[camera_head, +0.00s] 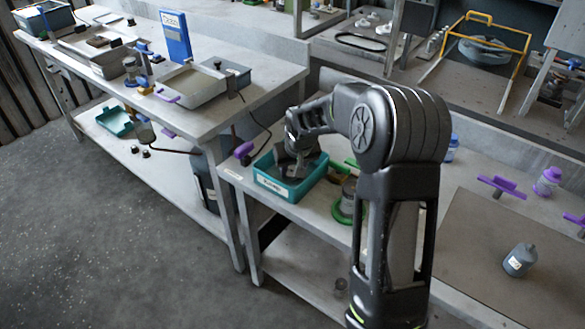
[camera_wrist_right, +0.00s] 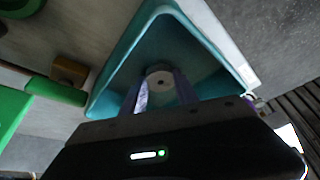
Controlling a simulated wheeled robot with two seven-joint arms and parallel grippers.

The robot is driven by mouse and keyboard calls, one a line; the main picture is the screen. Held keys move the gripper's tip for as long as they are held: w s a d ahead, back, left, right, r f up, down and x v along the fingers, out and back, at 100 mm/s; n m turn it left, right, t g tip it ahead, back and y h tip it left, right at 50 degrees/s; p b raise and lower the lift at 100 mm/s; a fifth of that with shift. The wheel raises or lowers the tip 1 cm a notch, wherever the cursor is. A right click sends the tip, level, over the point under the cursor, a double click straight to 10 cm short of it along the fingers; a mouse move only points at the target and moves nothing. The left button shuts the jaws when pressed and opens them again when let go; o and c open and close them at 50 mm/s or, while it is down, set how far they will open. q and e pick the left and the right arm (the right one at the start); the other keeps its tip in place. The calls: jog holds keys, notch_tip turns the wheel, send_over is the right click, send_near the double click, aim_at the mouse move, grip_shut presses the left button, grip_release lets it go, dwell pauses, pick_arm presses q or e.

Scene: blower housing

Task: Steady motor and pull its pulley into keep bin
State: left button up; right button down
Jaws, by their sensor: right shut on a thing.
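My right gripper (camera_head: 299,165) reaches down into the teal labelled bin (camera_head: 272,186) on the bench. In the right wrist view my right gripper (camera_wrist_right: 160,90) is shut on a small grey round pulley (camera_wrist_right: 159,77) with a hole in its middle. The pulley is over the inside of the teal bin (camera_wrist_right: 150,25); whether it touches the bin floor I cannot tell. In the head view the pulley is hidden by the gripper. A grey cylindrical body, seemingly the motor (camera_head: 349,194), stands in a green holder (camera_head: 341,213) right of the bin. My left gripper is out of view.
A grey bottle-like part (camera_head: 519,261) stands on a brown mat (camera_head: 465,235) at the right, with purple pieces (camera_head: 501,186) behind. A bench (camera_head: 215,120) with trays is at the left.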

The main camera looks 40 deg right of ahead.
jog(key=shift+f, duration=0.1)
jog(key=c, duration=0.9)
grip_release()
jog(key=shift+c, duration=0.2)
jog(key=shift+r, duration=0.45)
jog(key=v, duration=1.1)
jog(key=shift+s+r, duration=0.15)
jog(key=shift+s, duration=0.05)
